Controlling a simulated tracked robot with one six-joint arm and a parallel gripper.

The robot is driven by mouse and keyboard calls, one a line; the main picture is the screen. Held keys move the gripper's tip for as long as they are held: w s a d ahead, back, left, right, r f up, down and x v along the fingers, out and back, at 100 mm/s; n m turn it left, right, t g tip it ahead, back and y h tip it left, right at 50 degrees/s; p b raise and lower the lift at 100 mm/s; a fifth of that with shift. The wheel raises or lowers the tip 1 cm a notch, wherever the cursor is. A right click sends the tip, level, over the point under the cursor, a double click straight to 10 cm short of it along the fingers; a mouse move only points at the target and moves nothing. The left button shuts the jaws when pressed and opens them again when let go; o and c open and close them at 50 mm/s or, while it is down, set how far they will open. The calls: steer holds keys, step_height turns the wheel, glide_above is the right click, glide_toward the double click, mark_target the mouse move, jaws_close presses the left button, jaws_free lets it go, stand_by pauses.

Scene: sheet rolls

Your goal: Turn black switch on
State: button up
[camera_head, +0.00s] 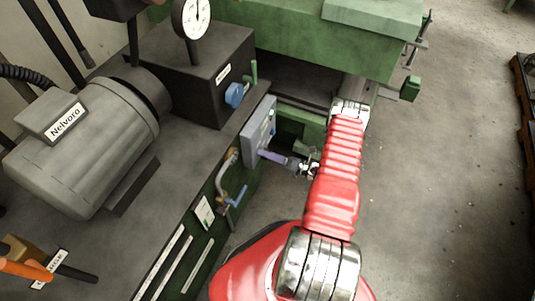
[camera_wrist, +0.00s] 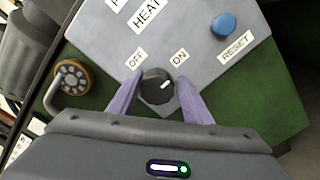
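The black switch (camera_wrist: 157,87) is a round knob on the grey panel (camera_wrist: 100,30), which also shows in the head view (camera_head: 259,130). Its white mark points up and right in the wrist view, toward the ON label (camera_wrist: 180,57) and away from the OFF label (camera_wrist: 135,60). My gripper (camera_wrist: 159,78) has its two purple fingers on either side of the knob, close against it, and looks shut on it. In the head view my gripper (camera_head: 272,156) reaches the panel from the right; the knob is hidden there.
A blue button (camera_wrist: 223,24) with a RESET label (camera_wrist: 237,46) sits to the right on the panel. A brass valve (camera_wrist: 72,80) and pipe are to the left. A grey motor (camera_head: 85,145) and green machine (camera_head: 320,35) stand nearby.

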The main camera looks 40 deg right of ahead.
steer(key=o, duration=0.4)
steer(key=shift+c, duration=0.2)
steer(key=shift+a, duration=0.1)
steer(key=shift+s, duration=0.15)
steer(key=v, duration=1.3)
steer(key=shift+s+d, duration=0.2)
steer(key=shift+d, duration=0.05)
steer(key=shift+f, duration=0.1)
